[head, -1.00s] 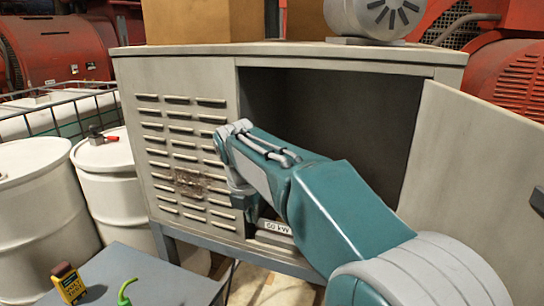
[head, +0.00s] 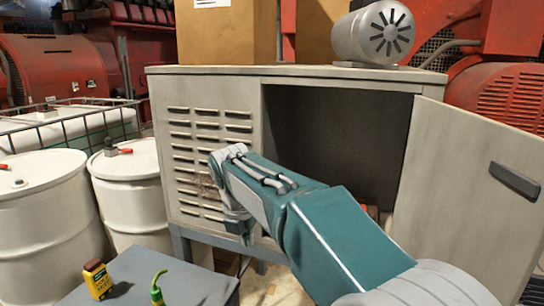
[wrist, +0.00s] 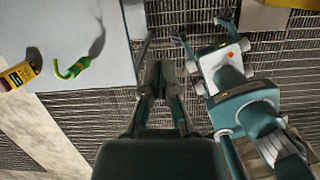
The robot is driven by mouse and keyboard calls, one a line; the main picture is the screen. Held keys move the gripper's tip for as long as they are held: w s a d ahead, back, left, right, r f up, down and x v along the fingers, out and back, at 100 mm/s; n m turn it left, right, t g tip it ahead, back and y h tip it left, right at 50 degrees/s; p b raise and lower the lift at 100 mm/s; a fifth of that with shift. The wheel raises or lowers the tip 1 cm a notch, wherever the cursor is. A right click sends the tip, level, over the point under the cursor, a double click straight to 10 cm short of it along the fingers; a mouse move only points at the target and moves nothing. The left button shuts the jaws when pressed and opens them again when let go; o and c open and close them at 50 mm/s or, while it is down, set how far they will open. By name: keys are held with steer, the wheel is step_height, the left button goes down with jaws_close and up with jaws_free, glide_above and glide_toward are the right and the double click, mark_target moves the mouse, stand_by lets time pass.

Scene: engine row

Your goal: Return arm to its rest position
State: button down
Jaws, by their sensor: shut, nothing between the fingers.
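My arm reaches in from the lower right in the head view, in front of the grey cabinet (head: 205,95). Its forearm is bent down at the far end, and the gripper is mostly hidden there. The wrist view shows my gripper (wrist: 160,68) pointing down over a dark grated floor. Its two fingers are together, with nothing between them. A grey table (wrist: 55,25) is left of the gripper, apart from it.
The cabinet door (head: 475,170) stands open on the right. The table (head: 190,285) holds a yellow device (head: 97,280) and a green curved item (head: 157,288). White drums (head: 45,220) stand at left. A grey motor (head: 375,35) and boxes (head: 225,35) sit atop the cabinet.

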steer(key=s+d+r+m+t+y, duration=0.1)
steer(key=s+d+r+m, duration=0.1)
steer(key=s+d+m, duration=1.25)
steer(key=s+d+f+m+t, duration=0.2)
steer(key=s+d+f+m, duration=0.5)
steer(key=m, duration=1)
steer(key=s, duration=0.3)
steer(key=shift+s, duration=0.35)
steer(key=shift+f, duration=0.1)
